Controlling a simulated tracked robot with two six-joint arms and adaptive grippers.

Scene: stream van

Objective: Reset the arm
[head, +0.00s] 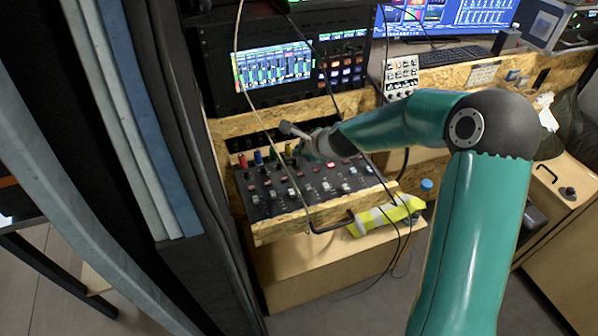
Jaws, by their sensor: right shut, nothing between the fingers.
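My right arm comes in from the lower right and bends at a dark elbow joint. Its gripper (290,132) is shut and empty, held over the back part of a dark control panel (262,207) with knobs and buttons. I cannot tell how far above the panel the gripper is. A red button (331,165) on the panel is lit. Red, blue and green plugs or knobs stand along the panel's back left edge, close to the gripper. My left gripper is not in view.
A lit mixer screen (273,66) sits in the rack behind. A keyboard (453,56) and a blue monitor (445,17) stand at the back right. Loose cables hang in front of the panel. A yellow striped item (386,214) lies below it. Dark curtains (170,150) close the left side.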

